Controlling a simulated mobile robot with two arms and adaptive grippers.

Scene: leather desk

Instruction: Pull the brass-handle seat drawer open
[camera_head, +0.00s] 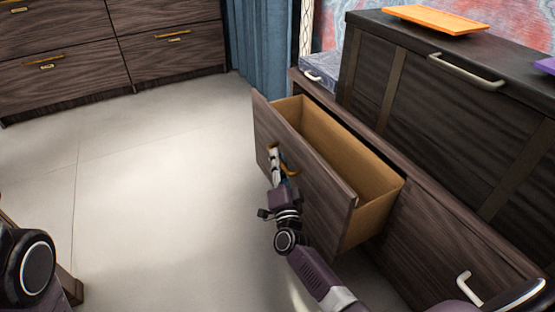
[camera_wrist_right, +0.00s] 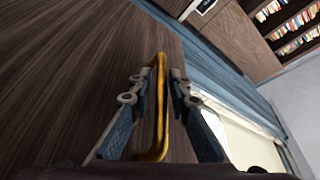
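The seat drawer (camera_head: 310,190) in the low dark wood bench stands well open, and its empty light wood interior (camera_head: 345,155) shows. Its brass handle (camera_wrist_right: 159,110) runs between the two fingers of my right gripper (camera_wrist_right: 160,78) in the right wrist view. The fingertips close in on either side of the bar near its far end, and the gripper looks shut on it. In the head view my right gripper (camera_head: 275,158) is at the drawer front and hides most of the handle. My left gripper is out of view.
The bench (camera_head: 450,225) continues to the right with a pale handle (camera_head: 467,287). A dark cabinet (camera_head: 430,100) stands on it, with an orange tray (camera_head: 435,19) on top. Brass-handled drawers (camera_head: 170,50) are at the back left. The floor (camera_head: 160,180) left of the drawer is clear.

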